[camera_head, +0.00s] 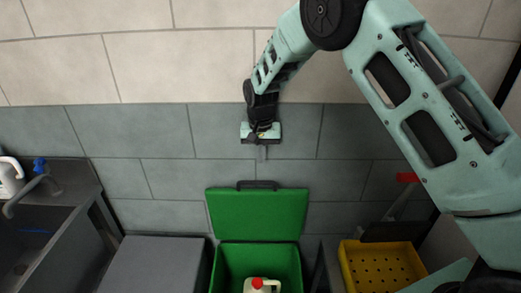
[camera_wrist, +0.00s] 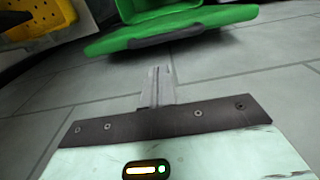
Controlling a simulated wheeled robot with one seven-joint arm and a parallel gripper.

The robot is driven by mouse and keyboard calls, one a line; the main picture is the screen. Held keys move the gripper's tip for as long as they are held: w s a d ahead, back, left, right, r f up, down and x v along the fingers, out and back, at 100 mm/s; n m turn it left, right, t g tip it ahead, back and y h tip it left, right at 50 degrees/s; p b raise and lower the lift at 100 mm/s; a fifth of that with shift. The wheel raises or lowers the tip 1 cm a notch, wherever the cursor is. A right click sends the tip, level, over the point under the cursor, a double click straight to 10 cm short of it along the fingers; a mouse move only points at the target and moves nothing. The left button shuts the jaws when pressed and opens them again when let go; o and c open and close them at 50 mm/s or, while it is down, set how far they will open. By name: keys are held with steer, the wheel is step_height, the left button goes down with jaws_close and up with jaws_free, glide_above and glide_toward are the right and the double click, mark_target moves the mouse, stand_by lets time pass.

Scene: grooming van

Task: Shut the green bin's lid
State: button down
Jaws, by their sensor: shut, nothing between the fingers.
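The green bin (camera_head: 222,262) stands against the tiled wall in the head view, with a white jug with a red cap (camera_head: 259,285) inside it. Its green lid (camera_head: 258,215) is open and stands up at the back, with a dark handle (camera_head: 257,185) on its top edge. In the wrist view the lid (camera_wrist: 190,32) and its dark handle (camera_wrist: 166,37) show at the top, beyond the fingers. My gripper (camera_head: 264,153) is above the lid's handle, apart from it. Its fingers (camera_wrist: 158,72) are together and empty.
A grey-topped box (camera_head: 155,265) stands left of the bin. A yellow perforated basket (camera_head: 380,265) is to its right, with a red-handled item (camera_head: 407,178) near it. A dark sink counter (camera_head: 60,195) with a tap and bottles is at the far left. The wall behind is bare.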

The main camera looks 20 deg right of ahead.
step_height(320, 180, down, 6)
steer(key=shift+w+f+p, duration=0.1)
steer(key=shift+f+p, duration=0.15)
steer(key=shift+p, duration=0.7)
